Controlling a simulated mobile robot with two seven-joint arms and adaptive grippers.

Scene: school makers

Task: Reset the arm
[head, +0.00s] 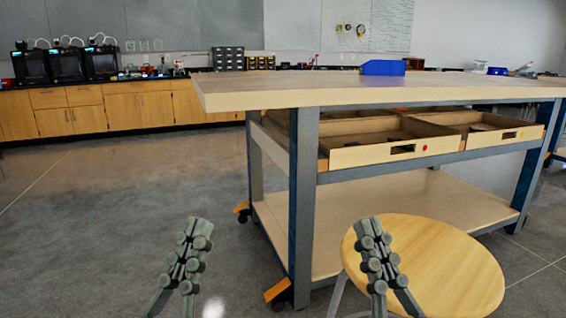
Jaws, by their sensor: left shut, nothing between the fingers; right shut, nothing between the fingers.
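My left gripper (195,236) is at the lower left of centre in the head view. It is shut and empty, pointing up in the picture over the bare grey floor. My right gripper (368,236) is at the lower right of centre, also shut and empty. It shows in front of the left edge of a round wooden stool (450,265). Neither gripper visibly holds anything. The lower parts of both arms are cut off by the bottom edge of the picture.
A workbench (260,98) with blue-grey legs stands ahead, with a blue object (383,67) on top. Below are open drawers (380,155) and a lower shelf (420,210). Cabinets (150,107) with 3D printers line the back wall. The floor (90,230) at left is clear.

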